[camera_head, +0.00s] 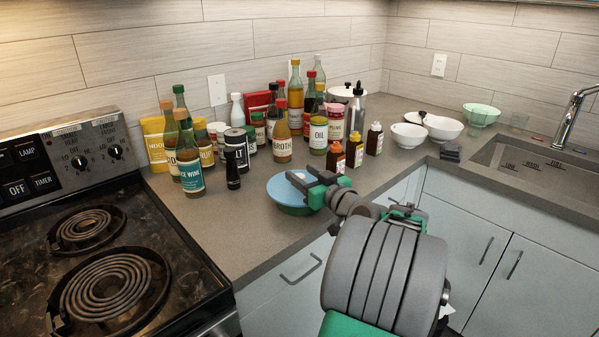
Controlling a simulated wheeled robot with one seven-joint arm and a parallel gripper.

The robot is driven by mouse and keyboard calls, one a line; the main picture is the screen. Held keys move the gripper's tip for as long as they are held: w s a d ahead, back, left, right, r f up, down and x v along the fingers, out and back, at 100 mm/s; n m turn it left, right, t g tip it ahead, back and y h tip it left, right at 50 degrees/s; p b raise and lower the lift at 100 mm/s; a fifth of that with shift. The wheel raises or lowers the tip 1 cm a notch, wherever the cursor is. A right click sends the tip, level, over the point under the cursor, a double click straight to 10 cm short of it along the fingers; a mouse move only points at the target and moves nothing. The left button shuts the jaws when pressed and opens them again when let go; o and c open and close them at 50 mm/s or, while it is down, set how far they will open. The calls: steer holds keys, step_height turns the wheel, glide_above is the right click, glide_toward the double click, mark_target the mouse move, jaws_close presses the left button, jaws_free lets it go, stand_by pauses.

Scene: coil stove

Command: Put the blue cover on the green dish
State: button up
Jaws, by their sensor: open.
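The blue cover (281,188) is a round, light blue disc on the counter near its front edge, right of the stove. The green dish (293,210) shows as a green rim directly under the cover. The cover appears to lie on the dish, roughly level; I cannot tell whether it is fully seated. My gripper (305,186) is open, with its fingers over or beside the right part of the cover. The gripper hides the right side of the cover and dish, and I cannot tell whether it touches the cover.
Several bottles and jars (282,135) crowd the counter behind. Small sauce bottles (354,152) stand behind my gripper. White bowls (408,135) and a pale green bowl (481,114) lie right, near the sink (535,160). A coil stove (105,285) is left. Counter left of the dish is clear.

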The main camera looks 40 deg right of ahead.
steer(key=s+a, duration=0.1)
steer(key=s, duration=0.9)
steer(key=shift+a+r+b, duration=0.15)
steer(key=shift+a+b, duration=0.1)
steer(key=shift+b, duration=0.15)
steer(key=shift+s, duration=0.1)
